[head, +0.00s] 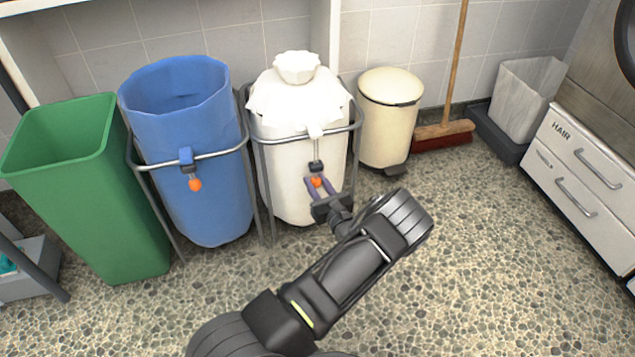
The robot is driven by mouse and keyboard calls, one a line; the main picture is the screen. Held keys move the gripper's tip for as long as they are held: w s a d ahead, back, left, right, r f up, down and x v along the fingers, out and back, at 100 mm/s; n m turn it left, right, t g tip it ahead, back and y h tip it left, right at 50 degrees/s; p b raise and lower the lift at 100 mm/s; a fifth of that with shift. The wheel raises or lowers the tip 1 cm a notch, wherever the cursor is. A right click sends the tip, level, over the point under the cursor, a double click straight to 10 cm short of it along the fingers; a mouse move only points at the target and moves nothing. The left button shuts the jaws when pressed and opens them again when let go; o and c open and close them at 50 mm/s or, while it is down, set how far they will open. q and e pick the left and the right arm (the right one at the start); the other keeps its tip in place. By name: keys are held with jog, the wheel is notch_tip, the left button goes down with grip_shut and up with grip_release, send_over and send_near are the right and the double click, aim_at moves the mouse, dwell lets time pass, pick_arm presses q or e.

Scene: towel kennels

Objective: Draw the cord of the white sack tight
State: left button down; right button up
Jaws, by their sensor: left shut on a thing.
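The white sack (283,170) stands in a grey metal frame against the tiled wall. Its top is gathered into a narrow bunched neck (297,67) with a ruffled tuft, above a draped collar. A white strip hangs at its front, with a dark cord lock (316,167) below it. An orange bead at the cord's end (317,182) sits just under the lock. My left gripper (316,183) is shut on the orange bead, one finger on each side of it, in front of the sack. My right gripper is not in view.
A blue sack (215,205) with a wide-open mouth and its own orange bead stands left of the white one. A green bin (110,220) is farther left. A cream pedal bin (385,135) and a broom (443,133) stand right. The pebbled floor in front is clear.

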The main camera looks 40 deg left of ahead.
pick_arm(q)
jog(key=shift+f, duration=0.25)
jog(key=c, duration=1.3)
grip_release()
jog(key=shift+f, duration=0.1)
jog(key=shift+o, duration=1.1)
jog(key=p+v, duration=0.2)
jog(key=v, duration=0.6)
jog(key=shift+p, duration=0.35)
